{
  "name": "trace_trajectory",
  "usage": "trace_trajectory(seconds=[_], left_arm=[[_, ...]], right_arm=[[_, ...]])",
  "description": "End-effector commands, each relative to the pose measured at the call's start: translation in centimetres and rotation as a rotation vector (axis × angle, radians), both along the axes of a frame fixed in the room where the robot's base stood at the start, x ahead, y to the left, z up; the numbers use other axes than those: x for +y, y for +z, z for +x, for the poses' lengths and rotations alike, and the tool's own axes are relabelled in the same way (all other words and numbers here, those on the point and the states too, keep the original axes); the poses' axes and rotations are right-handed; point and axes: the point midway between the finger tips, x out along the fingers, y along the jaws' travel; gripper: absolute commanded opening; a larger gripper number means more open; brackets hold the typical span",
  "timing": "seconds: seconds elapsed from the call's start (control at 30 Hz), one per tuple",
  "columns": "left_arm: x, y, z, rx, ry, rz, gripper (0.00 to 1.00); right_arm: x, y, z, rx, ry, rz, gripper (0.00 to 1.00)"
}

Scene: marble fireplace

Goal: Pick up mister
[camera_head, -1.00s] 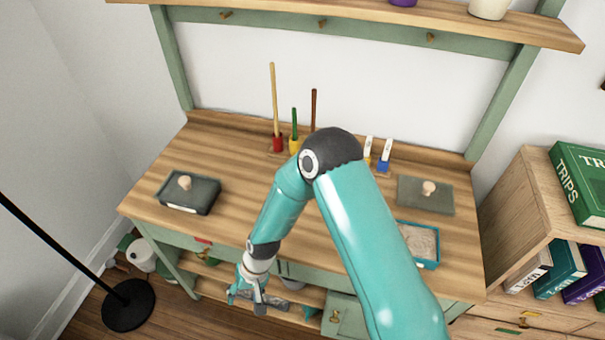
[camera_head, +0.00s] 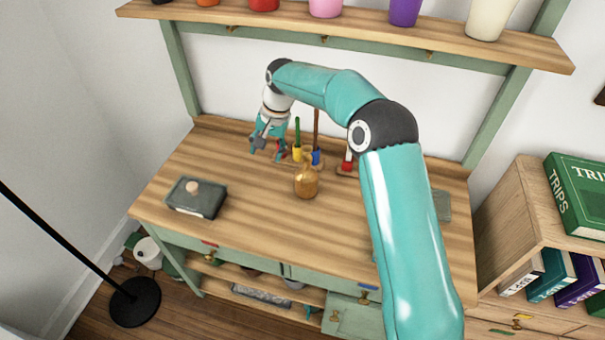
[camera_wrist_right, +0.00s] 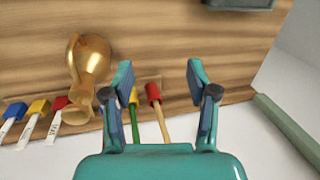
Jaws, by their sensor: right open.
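The mister (camera_head: 306,182) is a gold-amber bottle with a rounded body and narrow neck, standing on the wooden tabletop near the middle. In the right wrist view the mister (camera_wrist_right: 88,62) lies left of my fingers, outside the gap between them. My right gripper (camera_head: 267,149) is open and empty, at the back of the table to the left of the mister and apart from it. In the right wrist view my right gripper (camera_wrist_right: 158,75) has its fingers spread, with red and yellow tool ends beyond them. My left gripper is not in view.
Upright tools in coloured holders, including a green one (camera_head: 297,140), stand close beside my right gripper. A dark lidded box (camera_head: 196,197) sits at the table's left. A shelf with coloured pots (camera_head: 325,8) hangs above. The table's front middle is clear.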

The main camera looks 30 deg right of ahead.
Motion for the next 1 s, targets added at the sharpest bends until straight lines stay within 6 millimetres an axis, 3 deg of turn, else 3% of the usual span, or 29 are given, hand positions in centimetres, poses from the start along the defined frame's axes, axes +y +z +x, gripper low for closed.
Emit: trace_trajectory(seconds=[0.03,0.1,0.2,0.4,0.57,0.83,1.0], left_arm=[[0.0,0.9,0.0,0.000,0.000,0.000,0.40],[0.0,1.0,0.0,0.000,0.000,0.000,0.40],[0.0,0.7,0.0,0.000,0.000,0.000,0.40],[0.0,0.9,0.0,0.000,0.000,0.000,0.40],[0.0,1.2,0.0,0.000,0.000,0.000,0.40],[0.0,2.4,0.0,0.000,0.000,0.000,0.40],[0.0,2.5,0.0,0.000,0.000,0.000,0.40]], right_arm=[[-3.7,2.4,-0.4,0.005,-0.062,-0.035,0.58],[-6.8,3.1,-1.6,0.047,-0.100,-0.084,0.58],[-8.6,2.0,-3.4,0.130,-0.080,-0.140,0.58],[-9.5,-0.1,-4.7,0.183,-0.059,-0.168,0.58],[-9.5,-1.3,-4.6,0.180,-0.059,-0.167,0.58],[-9.2,-4.9,-4.4,0.181,-0.053,-0.167,0.58],[-9.1,-5.9,-4.2,0.176,-0.052,-0.167,0.58]])
